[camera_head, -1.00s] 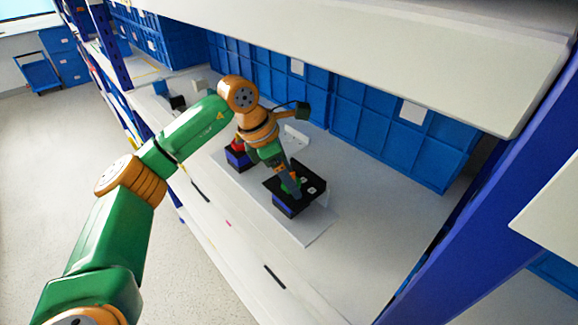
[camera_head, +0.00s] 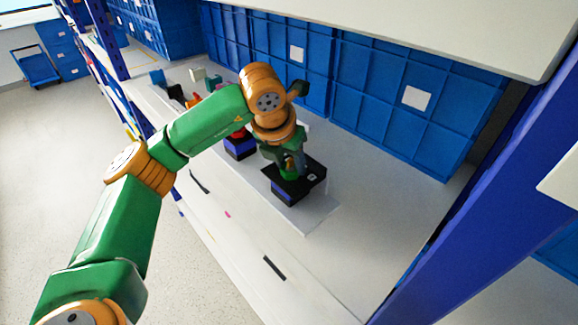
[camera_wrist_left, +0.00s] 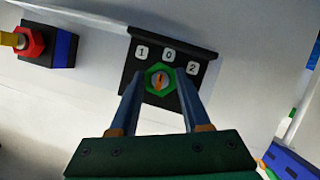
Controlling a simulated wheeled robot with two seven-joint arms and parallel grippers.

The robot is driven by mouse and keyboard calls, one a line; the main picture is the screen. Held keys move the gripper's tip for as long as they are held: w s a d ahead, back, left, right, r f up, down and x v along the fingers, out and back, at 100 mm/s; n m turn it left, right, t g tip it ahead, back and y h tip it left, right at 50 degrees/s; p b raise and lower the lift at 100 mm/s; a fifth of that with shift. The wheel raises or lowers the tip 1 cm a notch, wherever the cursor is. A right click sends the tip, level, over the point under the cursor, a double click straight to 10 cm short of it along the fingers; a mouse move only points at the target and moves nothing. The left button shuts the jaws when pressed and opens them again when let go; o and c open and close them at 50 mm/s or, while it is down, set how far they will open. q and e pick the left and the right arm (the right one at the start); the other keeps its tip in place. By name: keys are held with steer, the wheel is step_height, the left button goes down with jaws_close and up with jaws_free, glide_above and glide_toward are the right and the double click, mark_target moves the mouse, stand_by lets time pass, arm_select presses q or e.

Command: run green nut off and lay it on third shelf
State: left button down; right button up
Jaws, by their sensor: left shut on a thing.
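The green nut (camera_wrist_left: 159,79) is a hexagonal ring around a round centre with an orange pointer. It lies in front of a black switch panel (camera_wrist_left: 137,60) with white labels 1, 0 and 2. My left gripper (camera_wrist_left: 160,76) has one finger on each side of the nut and is shut on it. In the head view my left gripper (camera_head: 291,166) points down at the black switch box (camera_head: 312,180), and a little of the green nut shows there. I cannot tell whether the nut still touches the panel. My right gripper is not in view.
A blue block with a red nut (camera_wrist_left: 32,42) and a yellow rod stands beside the switch. Several small objects (camera_head: 180,92) sit further along the shelf (camera_head: 340,262). Blue bins (camera_head: 380,100) line the back, and a blue post (camera_head: 480,180) stands at right. The shelf front is mostly clear.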

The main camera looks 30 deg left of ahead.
mark_target(285, 165)
arm_select(q)
steer(key=shift+n+y, duration=0.3)
steer(key=shift+n, duration=0.7)
steer(key=n+y, duration=0.1)
steer(key=n, duration=0.2)
steer(key=shift+d+g, duration=0.2)
steer(key=shift+g, duration=0.1)
steer(key=n+p, duration=0.1)
steer(key=n, duration=0.1)
steer(key=n+g+y+p, duration=0.1)
steer(key=n, duration=0.2)
steer(key=n+g+y+p, duration=0.1)
steer(key=n+p, duration=0.1)
steer(key=shift+w+r, duration=0.1)
steer(key=shift+r, duration=0.25)
steer(key=shift+f+n, duration=0.1)
steer(key=shift+n, duration=0.6)
steer(key=shift+f+n+g, duration=0.15)
steer(key=shift+n+g, duration=0.15)
steer(key=c, duration=1.1)
jaws_free()
steer(key=shift+f, duration=0.1)
jaws_close()
steer(key=shift+r+y+p, duration=0.3)
steer(key=shift+r+p, duration=1.15)
steer(key=shift+r, duration=0.1)
steer(key=shift+r+p, duration=0.45)
steer(key=shift+r, duration=0.9)
